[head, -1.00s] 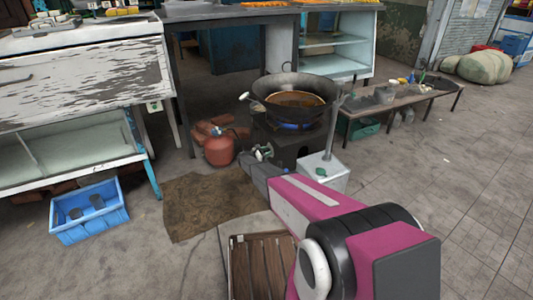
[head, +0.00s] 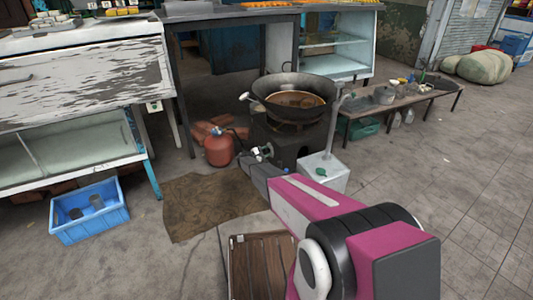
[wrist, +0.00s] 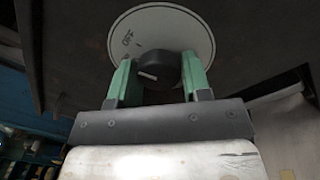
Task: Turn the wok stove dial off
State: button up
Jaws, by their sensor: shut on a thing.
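The wok stove (head: 282,138) is a dark block holding a large black wok (head: 294,92) with brown liquid in it. No blue flame shows under the wok. In the wrist view, the stove dial (wrist: 158,70) is a black knob with a white mark, on a round white plate (wrist: 187,32) lettered "OFF". My gripper (wrist: 158,78) has its two green fingers on either side of the dial and is shut on it. In the head view, my gripper (head: 262,153) is at the stove's front left, and the dial cannot be made out there.
A red gas canister (head: 218,150) stands left of the stove. A white box with a tap (head: 324,172) stands close on the right of my arm. A low bench (head: 385,108) with dishes is at the right. A brown mat (head: 205,205) lies on the floor.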

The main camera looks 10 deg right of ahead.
jog(key=shift+m, duration=1.2)
jog(key=o, duration=0.9)
jog(key=shift+o, duration=0.2)
jog(key=shift+a, duration=0.1)
jog(key=v, duration=1)
jog(key=shift+a+f, duration=0.15)
jog(key=shift+a, duration=0.2)
jog(key=shift+s, duration=0.15)
